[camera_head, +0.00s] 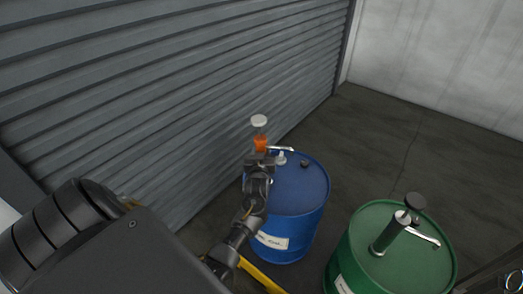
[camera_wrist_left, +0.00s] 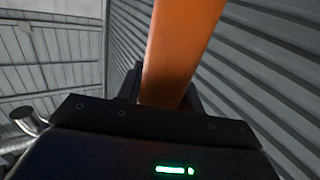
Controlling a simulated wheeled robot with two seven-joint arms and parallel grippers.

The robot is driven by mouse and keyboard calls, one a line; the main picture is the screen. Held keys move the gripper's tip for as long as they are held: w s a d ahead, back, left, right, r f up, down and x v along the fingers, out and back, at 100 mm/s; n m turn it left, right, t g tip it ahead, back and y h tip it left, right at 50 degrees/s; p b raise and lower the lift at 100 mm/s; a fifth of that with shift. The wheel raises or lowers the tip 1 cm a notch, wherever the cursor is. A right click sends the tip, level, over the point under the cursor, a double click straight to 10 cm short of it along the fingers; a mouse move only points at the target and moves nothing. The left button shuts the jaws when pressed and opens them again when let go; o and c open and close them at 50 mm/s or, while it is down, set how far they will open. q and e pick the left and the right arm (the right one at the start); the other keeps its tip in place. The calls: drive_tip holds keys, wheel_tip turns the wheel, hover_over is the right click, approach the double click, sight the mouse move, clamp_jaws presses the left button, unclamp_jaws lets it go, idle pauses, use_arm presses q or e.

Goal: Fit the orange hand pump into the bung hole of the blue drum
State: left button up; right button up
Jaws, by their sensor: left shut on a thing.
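The orange hand pump (camera_head: 260,143) has a pale round cap on top and a silver spout pointing right. My left gripper (camera_head: 259,160) is shut on its orange body, at the far left edge of the blue drum's top. In the left wrist view the orange pump body (camera_wrist_left: 180,55) rises between the fingers of my left gripper (camera_wrist_left: 165,95). The blue drum (camera_head: 302,190) stands upright with a white label. A small pale fitting and a dark cap show on its lid. My gripper hides the pump's lower end, so I cannot tell whether it is in a hole. My right gripper is not in view.
A green drum (camera_head: 345,250) stands at the lower right, with a dark green pump (camera_head: 390,235) upright on its lid. A grey ribbed shutter wall (camera_head: 170,80) runs close behind the blue drum on the left. A yellow bar (camera_head: 262,275) lies at the bottom. Floor (camera_head: 400,130) behind the drums is clear.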

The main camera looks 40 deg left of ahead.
sight(262, 116)
use_arm(q)
drive_tip(key=shift+r+p, duration=6.55)
drive_tip(key=shift+r, duration=1.05)
drive_tip(key=shift+r+p, duration=0.9)
drive_tip(key=shift+r, duration=0.65)
wheel_tip(262, 116, up, 12)
drive_tip(key=shift+f, duration=0.25)
drive_tip(key=shift+w+d, duration=0.1)
drive_tip(key=shift+w+d+f+m+t+h, duration=0.2)
drive_tip(key=shift+w+d+m+t+h, duration=0.15)
drive_tip(key=shift+m+h, duration=0.4)
drive_tip(key=shift+s+f, duration=0.1)
drive_tip(key=shift+f, duration=0.35)
